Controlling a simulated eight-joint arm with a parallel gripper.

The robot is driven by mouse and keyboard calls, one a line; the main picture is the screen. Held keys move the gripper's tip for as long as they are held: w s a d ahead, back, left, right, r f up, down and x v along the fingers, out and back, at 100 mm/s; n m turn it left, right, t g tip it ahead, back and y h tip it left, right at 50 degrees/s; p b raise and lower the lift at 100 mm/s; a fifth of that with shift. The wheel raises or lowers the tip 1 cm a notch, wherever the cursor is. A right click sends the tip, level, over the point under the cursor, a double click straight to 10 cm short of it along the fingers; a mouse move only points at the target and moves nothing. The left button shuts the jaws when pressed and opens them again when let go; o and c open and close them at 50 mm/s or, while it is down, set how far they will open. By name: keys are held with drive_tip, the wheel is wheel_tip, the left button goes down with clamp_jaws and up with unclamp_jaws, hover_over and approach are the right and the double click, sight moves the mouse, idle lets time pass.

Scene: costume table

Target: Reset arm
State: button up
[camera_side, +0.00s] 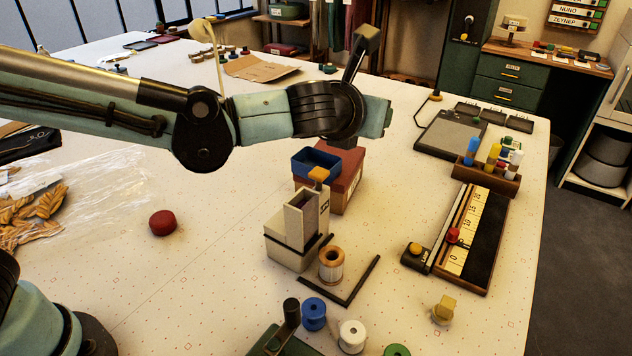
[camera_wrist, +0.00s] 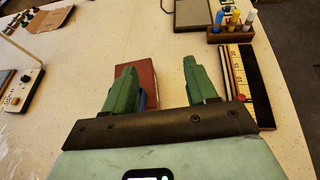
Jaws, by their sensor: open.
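My gripper (camera_wrist: 156,68) is open, with its two green fingers spread wide apart and nothing between them in the wrist view. In the side view my arm reaches in from the left, roughly level, and its end is raised above the table (camera_side: 215,285). The arm's end is above and behind a red box (camera_side: 349,180) with a blue open bin (camera_side: 316,162) beside it. The wrist view shows the red box (camera_wrist: 143,76) beyond the fingers, partly hidden by the left finger. The fingers themselves are hard to make out in the side view.
A grey dispenser (camera_side: 300,222), wooden spool (camera_side: 331,264) and black angled bar (camera_side: 350,285) stand below the arm. A ruler board (camera_side: 463,238) and marker rack (camera_side: 487,175) are at right. A red puck (camera_side: 162,223) lies left on open table; thread spools (camera_side: 351,336) are in front.

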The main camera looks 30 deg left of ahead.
drive_tip(key=s+a+f+n+g, duration=0.2)
drive_tip(key=s+a+n, duration=0.2)
drive_tip(key=a+n, duration=0.4)
drive_tip(key=s+a+f+n+g, duration=0.2)
drive_tip(key=s+a+n, duration=0.2)
drive_tip(key=a+n, duration=0.4)
drive_tip(key=s+a+f+n+g+h, duration=0.1)
drive_tip(key=s+a+f+n, duration=0.1)
drive_tip(key=s+n, duration=0.3)
drive_tip(key=s+a+f+n+g, duration=0.1)
drive_tip(key=s+n, duration=0.5)
drive_tip(key=n, duration=0.7)
drive_tip(key=shift+a+f+h, duration=0.4)
drive_tip(key=shift+a+f, duration=0.45)
drive_tip(key=shift+f, duration=0.5)
